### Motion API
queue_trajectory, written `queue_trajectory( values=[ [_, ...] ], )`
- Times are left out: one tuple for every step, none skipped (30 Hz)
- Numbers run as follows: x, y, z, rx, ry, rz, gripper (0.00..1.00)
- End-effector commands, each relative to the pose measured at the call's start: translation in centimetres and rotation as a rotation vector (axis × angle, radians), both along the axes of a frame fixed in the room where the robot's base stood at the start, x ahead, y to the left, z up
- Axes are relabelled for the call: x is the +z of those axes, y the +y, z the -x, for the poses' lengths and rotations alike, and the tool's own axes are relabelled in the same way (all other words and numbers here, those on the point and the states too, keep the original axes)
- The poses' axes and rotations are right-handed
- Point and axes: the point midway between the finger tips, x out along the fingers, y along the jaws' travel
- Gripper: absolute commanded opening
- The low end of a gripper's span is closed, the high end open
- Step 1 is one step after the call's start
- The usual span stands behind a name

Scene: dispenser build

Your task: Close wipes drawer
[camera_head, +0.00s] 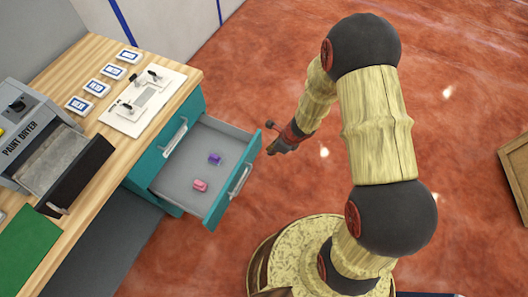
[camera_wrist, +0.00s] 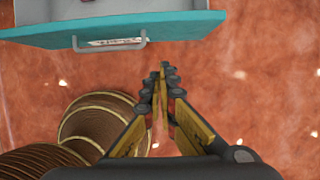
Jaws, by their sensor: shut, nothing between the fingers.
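The teal drawer (camera_head: 178,182) stands pulled out from the cabinet, with a grey inside and a metal handle (camera_head: 239,181) on its front. A purple item (camera_head: 214,158) and a pink item (camera_head: 200,185) lie in it. The drawer front (camera_wrist: 190,24) and its handle (camera_wrist: 110,43) show at the top of the wrist view; the label by the handle is too small to read. My gripper (camera_head: 270,151) is shut and empty, just outside the drawer front near its far end. In the wrist view my fingertips (camera_wrist: 164,70) are together, apart from the handle and to its right.
The wooden counter (camera_head: 98,50) holds a paint dryer (camera_head: 40,135), a white board (camera_head: 142,100) and several labelled tiles. A wooden crate (camera_head: 515,165) stands at right. The red floor around my gripper is clear.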

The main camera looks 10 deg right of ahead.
Motion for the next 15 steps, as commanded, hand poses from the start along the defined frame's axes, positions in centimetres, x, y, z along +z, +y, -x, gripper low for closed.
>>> queue_trajectory(
  values=[
    [-0.7,0.2,0.0,0.001,0.002,0.000,0.00],
    [-1.0,0.3,-0.1,0.001,0.002,0.000,0.00],
    [-1.6,0.4,-0.2,0.003,0.002,-0.001,0.00],
    [-2.0,0.6,-0.3,0.004,0.001,-0.001,0.00],
    [-2.5,0.8,-0.5,0.005,0.001,-0.001,0.00],
    [-3.3,1.0,-0.6,0.005,0.001,-0.001,0.00],
    [-3.8,1.2,-0.7,0.005,0.001,-0.001,0.00],
    [-4.4,1.3,-0.9,0.006,0.001,-0.001,0.00],
    [-5.2,1.6,-1.0,0.006,0.001,-0.001,0.00],
    [-5.8,1.8,-1.2,0.006,0.001,-0.001,0.00],
    [-6.3,1.9,-1.3,0.007,0.000,-0.001,0.00],
    [-7.0,2.2,-1.5,0.007,0.001,-0.002,0.00],
    [-7.6,2.4,-1.6,0.006,0.001,-0.002,0.00],
    [-8.1,2.5,-1.8,0.007,0.001,-0.002,0.00],
    [-8.8,2.7,-2.0,0.008,0.000,-0.001,0.00]
  ],
)
